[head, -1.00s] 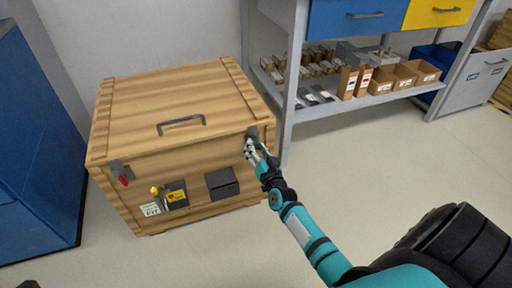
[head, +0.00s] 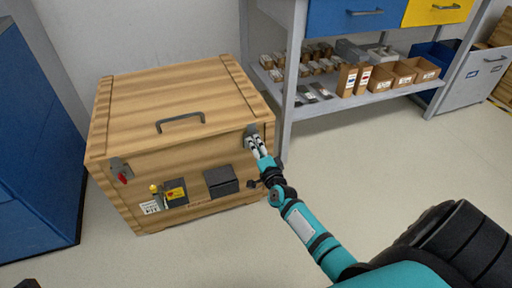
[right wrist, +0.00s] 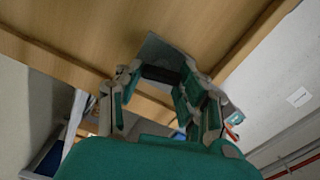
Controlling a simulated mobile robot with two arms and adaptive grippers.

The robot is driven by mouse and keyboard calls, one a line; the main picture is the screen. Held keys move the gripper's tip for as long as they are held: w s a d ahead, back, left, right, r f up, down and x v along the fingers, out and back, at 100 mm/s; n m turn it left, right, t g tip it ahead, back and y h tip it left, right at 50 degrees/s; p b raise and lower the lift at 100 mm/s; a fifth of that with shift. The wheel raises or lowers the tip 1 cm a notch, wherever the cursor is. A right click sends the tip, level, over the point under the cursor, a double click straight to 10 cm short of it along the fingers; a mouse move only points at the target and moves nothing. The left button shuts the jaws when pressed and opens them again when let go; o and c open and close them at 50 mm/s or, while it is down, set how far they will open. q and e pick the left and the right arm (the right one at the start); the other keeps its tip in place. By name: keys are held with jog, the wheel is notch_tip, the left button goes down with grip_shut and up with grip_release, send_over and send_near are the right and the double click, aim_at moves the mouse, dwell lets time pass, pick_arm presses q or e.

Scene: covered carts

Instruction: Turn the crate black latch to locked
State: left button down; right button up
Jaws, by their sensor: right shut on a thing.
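The wooden crate (head: 185,95) stands closed on the floor, left of centre in the head view. Its black latch (head: 250,130) is at the front right corner under the lid edge, mostly hidden by my right gripper (head: 257,146). In the right wrist view, the black latch handle (right wrist: 161,74) lies crosswise between the fingertips of the right gripper (right wrist: 160,82), below a grey plate. The right gripper is shut on it. A latch with a red handle (head: 123,177) is at the crate's front left.
The crate's front carries a dark box (head: 221,182) and a panel with a yellow knob (head: 154,189). A grey shelf unit (head: 290,90) with small boxes stands close to the crate's right. A blue cabinet (head: 35,150) is at left. The floor at right is clear.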

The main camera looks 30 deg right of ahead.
jog(key=shift+m, duration=0.6)
jog(key=o, duration=1.2)
jog(key=shift+c, duration=0.2)
jog(key=v, duration=1.2)
